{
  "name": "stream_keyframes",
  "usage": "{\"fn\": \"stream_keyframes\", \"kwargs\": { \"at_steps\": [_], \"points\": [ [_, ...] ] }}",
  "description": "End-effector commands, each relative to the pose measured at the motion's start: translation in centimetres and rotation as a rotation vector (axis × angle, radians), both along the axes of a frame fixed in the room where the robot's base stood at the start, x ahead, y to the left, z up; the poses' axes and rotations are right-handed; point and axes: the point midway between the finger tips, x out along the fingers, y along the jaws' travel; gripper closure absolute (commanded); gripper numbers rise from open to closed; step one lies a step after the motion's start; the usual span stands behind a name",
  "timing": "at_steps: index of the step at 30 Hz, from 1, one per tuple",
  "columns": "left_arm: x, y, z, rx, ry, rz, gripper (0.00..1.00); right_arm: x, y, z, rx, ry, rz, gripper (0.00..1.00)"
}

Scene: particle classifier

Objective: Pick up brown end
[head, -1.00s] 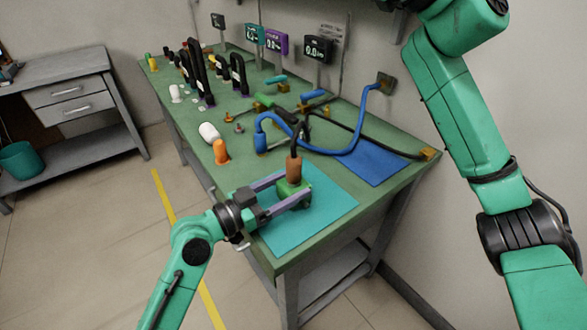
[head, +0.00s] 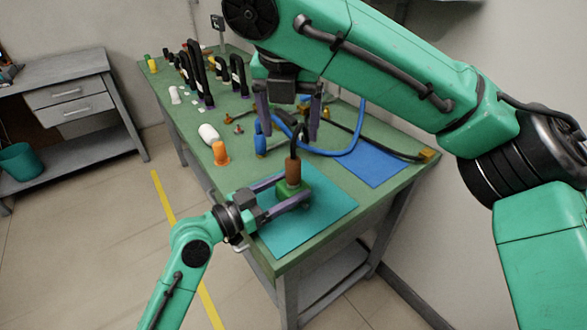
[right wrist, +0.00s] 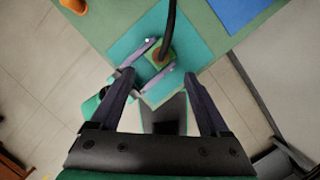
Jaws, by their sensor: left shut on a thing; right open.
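The brown end (head: 292,172) of a black cable stands upright in a green block (head: 290,190) on the teal mat (head: 310,235). My left gripper (head: 292,192) is shut on the green block, one finger along each side. My right gripper (head: 287,122) is open and empty, fingers pointing down, above and behind the brown end in the head view. In the right wrist view, the brown end (right wrist: 160,55) shows beyond the open fingers of my right gripper (right wrist: 157,85), with the left gripper around its block.
A blue cable (head: 350,150) and its blue end (head: 260,145) lie behind. A blue mat (head: 372,165) is to the right. An orange peg (head: 221,153) and a white peg (head: 208,132) stand to the left. Black handles (head: 200,75) are farther back.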

Motion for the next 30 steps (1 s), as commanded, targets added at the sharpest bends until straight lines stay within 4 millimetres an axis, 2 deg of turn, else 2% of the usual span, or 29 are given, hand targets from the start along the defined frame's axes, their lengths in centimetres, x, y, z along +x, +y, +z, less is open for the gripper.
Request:
{"fn": "stream_keyframes", "kwargs": {
  "at_steps": [6,13,18,21,26,29,30],
  "points": [
    [0.0,0.0,0.0,0.000,0.000,0.000,1.00,0.9,-0.4,-4.3,-0.019,0.014,0.012,0.20],
    [0.0,0.0,0.0,0.000,0.000,0.000,1.00,1.8,-0.5,-7.7,-0.015,0.012,0.011,0.20],
    [0.0,0.0,0.0,0.000,0.000,0.000,1.00,2.6,-0.6,-10.9,-0.014,0.011,0.010,0.20],
    [0.0,0.0,0.0,0.000,0.000,0.000,1.00,2.8,-0.6,-11.6,-0.012,0.010,0.011,0.20],
    [0.0,0.0,0.0,0.000,0.000,0.000,1.00,2.8,-0.5,-11.6,-0.011,0.009,0.011,0.20],
    [0.0,0.0,0.0,0.000,0.000,0.000,1.00,2.8,-0.6,-11.6,-0.011,0.009,0.010,0.55],
    [0.0,0.0,0.0,0.000,0.000,0.000,1.00,2.8,-0.5,-11.6,-0.011,0.009,0.010,0.70]
  ]
}}
